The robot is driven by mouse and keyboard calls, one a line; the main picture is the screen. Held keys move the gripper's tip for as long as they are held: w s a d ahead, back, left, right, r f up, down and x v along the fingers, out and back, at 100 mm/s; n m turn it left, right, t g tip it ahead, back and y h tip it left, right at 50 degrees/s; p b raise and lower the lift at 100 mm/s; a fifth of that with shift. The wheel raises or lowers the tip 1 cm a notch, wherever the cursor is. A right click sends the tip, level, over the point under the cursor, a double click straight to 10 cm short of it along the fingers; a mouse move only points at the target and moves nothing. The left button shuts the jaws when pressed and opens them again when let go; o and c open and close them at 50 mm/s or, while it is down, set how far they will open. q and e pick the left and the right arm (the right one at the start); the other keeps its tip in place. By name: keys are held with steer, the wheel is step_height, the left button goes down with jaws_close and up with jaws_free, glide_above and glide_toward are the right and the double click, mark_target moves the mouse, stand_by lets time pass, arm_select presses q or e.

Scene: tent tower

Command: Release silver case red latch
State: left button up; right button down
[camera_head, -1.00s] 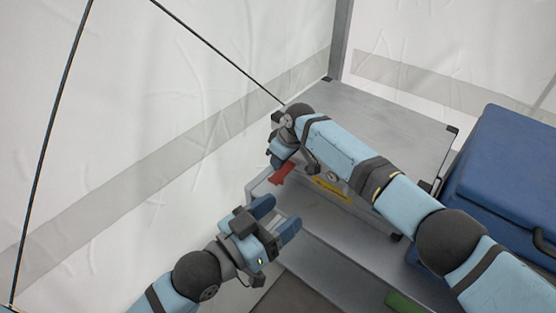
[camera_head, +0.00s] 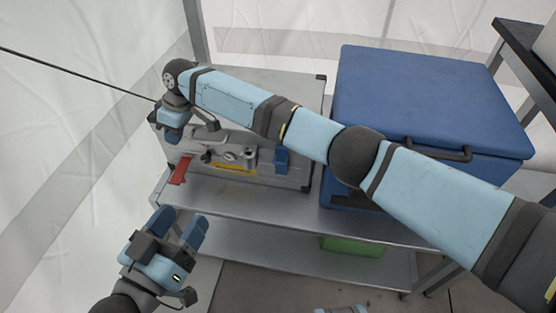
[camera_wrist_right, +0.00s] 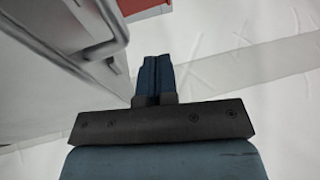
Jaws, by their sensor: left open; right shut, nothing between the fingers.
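The silver case (camera_head: 262,172) stands on a metal shelf, its front facing me. Its red latch (camera_head: 180,170) is at the left end of the front and hangs out tilted over the shelf edge. A blue latch (camera_head: 281,158) is further right. My right gripper (camera_head: 170,134) is shut and empty at the case's left end, just above the red latch. In the right wrist view its closed fingers (camera_wrist_right: 153,75) are beside the case, with a piece of red (camera_wrist_right: 140,8) at the top; contact cannot be told. My left gripper (camera_head: 184,222) is open and empty, below and in front of the shelf.
A large blue cooler box (camera_head: 425,105) with a black handle stands right of the case, behind my right arm. A green item (camera_head: 352,246) lies on the lower shelf. The metal shelf (camera_head: 240,200) has a bare front strip. White tent walls close off the left and back.

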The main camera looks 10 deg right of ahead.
steer(key=w+d+r+m+t+y, duration=0.2)
steer(key=d+r+t+y, duration=0.15)
steer(key=r+t, duration=0.3)
steer(key=w+d+r+m+t+y, duration=0.2)
steer(key=d+r+m+t+y, duration=0.1)
steer(key=r+t+y, duration=0.4)
steer(key=s+d+f+m+t+h, duration=0.1)
steer(key=s+d+f, duration=0.3)
steer(key=s+d, duration=0.4)
steer(key=s+d+f+m+t+h, duration=0.1)
steer(key=s+d+f+m, duration=0.3)
steer(key=s+d, duration=0.5)
steer(key=s+f, duration=0.1)
steer(key=s, duration=0.2)
steer(key=shift+d, duration=0.2)
